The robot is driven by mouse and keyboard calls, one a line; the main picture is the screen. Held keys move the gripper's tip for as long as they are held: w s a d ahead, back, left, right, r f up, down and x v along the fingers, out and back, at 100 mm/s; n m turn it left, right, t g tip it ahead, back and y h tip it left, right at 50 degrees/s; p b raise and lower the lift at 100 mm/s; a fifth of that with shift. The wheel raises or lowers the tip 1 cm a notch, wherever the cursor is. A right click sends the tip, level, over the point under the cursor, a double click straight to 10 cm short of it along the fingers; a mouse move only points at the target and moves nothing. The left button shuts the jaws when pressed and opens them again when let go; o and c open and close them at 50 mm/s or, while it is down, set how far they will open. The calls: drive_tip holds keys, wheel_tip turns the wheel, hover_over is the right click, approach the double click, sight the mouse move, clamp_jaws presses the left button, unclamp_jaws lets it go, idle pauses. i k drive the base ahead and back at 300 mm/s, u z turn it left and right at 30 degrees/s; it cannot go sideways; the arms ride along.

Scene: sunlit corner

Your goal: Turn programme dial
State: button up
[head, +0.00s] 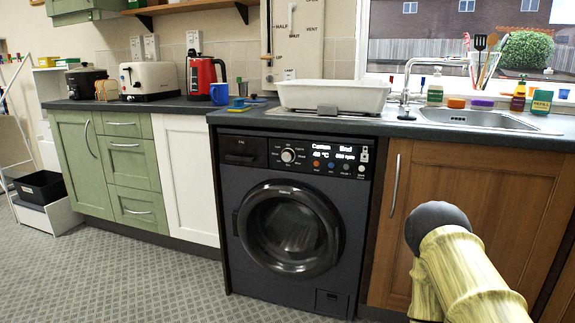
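The programme dial (288,155) is a round silver knob on the control panel of a dark washing machine (240,205). The machine stands under the worktop, and its round door (288,228) looks closed. Small markings ring the dial, too small to read. To the right of the dial, a lit display (335,152) shows "40 °C" and "800 rpm" under a word like "Custom". Part of my own yellowish arm with a dark rounded end shows at the lower right, in front of the brown cupboard, apart from the machine. My gripper's fingers do not show.
A brown wooden cupboard (480,200) with an upright handle (394,185) is right of the machine; a white cupboard (186,175) is left. A white basin (333,96) sits on the worktop above. The patterned floor (150,275) in front is clear.

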sight(288, 156)
drive_tip(key=u, duration=2.15)
drive_tip(key=i, duration=1.15)
drive_tip(key=z, duration=2.1)
